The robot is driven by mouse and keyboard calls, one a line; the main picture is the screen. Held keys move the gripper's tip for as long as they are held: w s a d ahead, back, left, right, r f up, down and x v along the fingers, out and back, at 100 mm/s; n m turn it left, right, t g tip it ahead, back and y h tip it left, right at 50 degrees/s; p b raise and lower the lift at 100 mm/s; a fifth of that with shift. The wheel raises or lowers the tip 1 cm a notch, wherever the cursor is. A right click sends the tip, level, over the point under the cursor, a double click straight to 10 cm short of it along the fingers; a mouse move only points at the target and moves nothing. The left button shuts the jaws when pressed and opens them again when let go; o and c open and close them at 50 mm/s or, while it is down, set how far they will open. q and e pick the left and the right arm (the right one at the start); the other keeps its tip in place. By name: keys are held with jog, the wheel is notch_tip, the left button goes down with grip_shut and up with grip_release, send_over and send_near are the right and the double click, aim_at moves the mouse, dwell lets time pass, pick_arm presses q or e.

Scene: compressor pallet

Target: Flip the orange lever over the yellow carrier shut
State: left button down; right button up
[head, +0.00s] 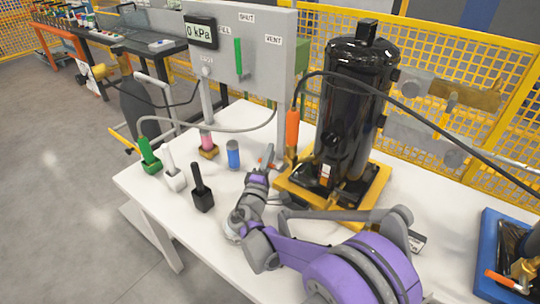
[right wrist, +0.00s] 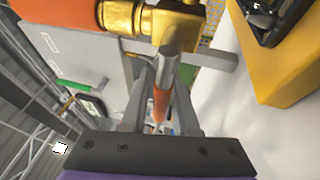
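The yellow carrier (head: 372,200) stands on the white table and holds a tall black cylinder (head: 352,95). The orange lever (head: 266,163) sits low at the carrier's left edge, partly hidden by my right gripper (head: 269,154). In the right wrist view, the orange lever (right wrist: 160,105) and its grey metal stem run between my two right fingers (right wrist: 164,75). A brass valve (right wrist: 118,17) is just beyond the tips. Narrow gaps show beside the lever, so the fingers look open around it; contact at the tips is unclear. My left gripper is not in view.
A grey panel (head: 276,55) with a 0 kPa display stands behind. An orange hose grip (head: 292,130) rises beside the cylinder. A blue can (head: 233,154) and black (head: 202,195), white (head: 173,175) and green (head: 149,155) handled tools stand left. A blue carrier (head: 484,245) sits right.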

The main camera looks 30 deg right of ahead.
jog(key=shift+o, duration=1.1)
jog(key=shift+s+a, duration=0.1)
jog(key=v, duration=1)
jog(key=shift+s+a+p, duration=0.2)
jog(key=shift+p, duration=0.2)
